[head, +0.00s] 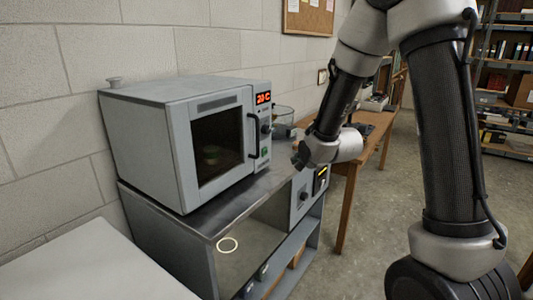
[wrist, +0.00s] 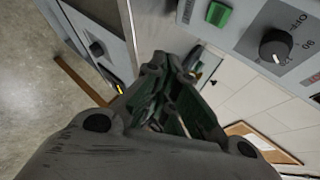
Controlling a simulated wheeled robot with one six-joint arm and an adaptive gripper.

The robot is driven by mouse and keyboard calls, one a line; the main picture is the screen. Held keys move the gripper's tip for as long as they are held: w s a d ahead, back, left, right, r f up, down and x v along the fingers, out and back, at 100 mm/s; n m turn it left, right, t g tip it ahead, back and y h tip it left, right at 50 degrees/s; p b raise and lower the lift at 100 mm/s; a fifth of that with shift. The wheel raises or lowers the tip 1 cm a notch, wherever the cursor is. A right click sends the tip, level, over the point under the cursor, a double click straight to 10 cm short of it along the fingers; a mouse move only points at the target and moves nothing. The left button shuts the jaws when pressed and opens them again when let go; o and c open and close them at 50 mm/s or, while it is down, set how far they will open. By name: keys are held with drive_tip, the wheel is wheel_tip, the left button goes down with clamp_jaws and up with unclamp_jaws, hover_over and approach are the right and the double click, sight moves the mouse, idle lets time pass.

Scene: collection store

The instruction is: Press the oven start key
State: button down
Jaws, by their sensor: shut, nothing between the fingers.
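The grey oven (head: 150,135) stands on a metal-topped bench with its door shut. Its narrow control panel carries a red display, a black knob and a green key (head: 264,152) low down. In the wrist view the green key (wrist: 218,13) is near the top edge, beside the dial marked OFF. My gripper (head: 298,160) is in front of the panel and to its right in the head view, apart from it. In the wrist view its dark fingers (wrist: 168,65) are together and empty, with the key beyond them up and right. The exact gap to the key cannot be judged.
The bench unit (head: 210,220) has a lower panel with a knob (head: 304,194) and a small yellow display, close under my gripper. A glass vessel (head: 283,119) stands behind the oven's right side. A wooden table (head: 378,140) lies beyond; open floor is to the right.

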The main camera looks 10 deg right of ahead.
drive_tip(key=shift+a, duration=0.1)
approach(269, 154)
drive_tip(key=shift+d+f+x, duration=0.1)
drive_tip(key=shift+x, duration=0.65)
drive_tip(key=shift+d+f+x, duration=0.15)
drive_tip(key=shift+x, duration=0.6)
drive_tip(key=shift+d, duration=0.1)
idle(0.4)
drive_tip(key=shift+w+a, duration=0.2)
drive_tip(key=shift+w+a, duration=0.35)
idle(0.9)
drive_tip(key=shift+s+d, duration=0.65)
idle(0.4)
drive_tip(key=shift+s+d, duration=1.75)
